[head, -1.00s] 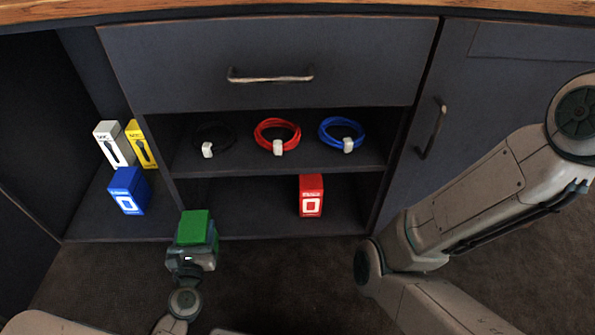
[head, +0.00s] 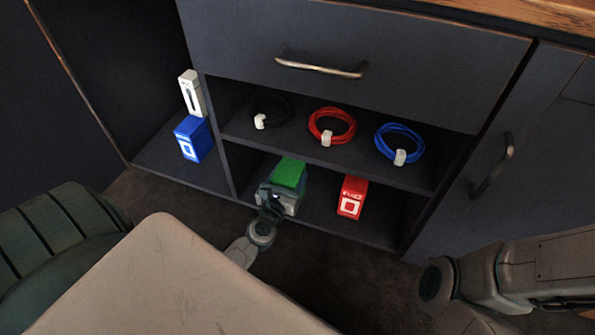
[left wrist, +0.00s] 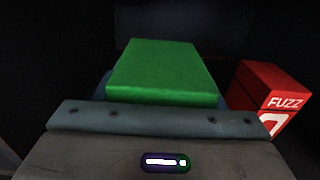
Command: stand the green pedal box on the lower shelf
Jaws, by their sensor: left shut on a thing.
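The green pedal box (head: 289,173) is held in my left gripper (head: 280,192) at the front of the lower shelf (head: 322,205), left of the red pedal box (head: 352,197). In the left wrist view the green box (left wrist: 163,72) shows its top face beyond the gripper body, and the red box (left wrist: 270,97), marked FUZZ, stands to its right with a gap between. The gripper hides the green box's front and base, so I cannot tell whether it touches the shelf. My right gripper is not in view.
Coiled black (head: 272,112), red (head: 332,126) and blue (head: 400,143) cables lie on the upper shelf (head: 358,160) above. In the left bay stand a blue box (head: 193,138) and a white box (head: 191,93). A vertical divider (head: 219,135) stands left of the gripper.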

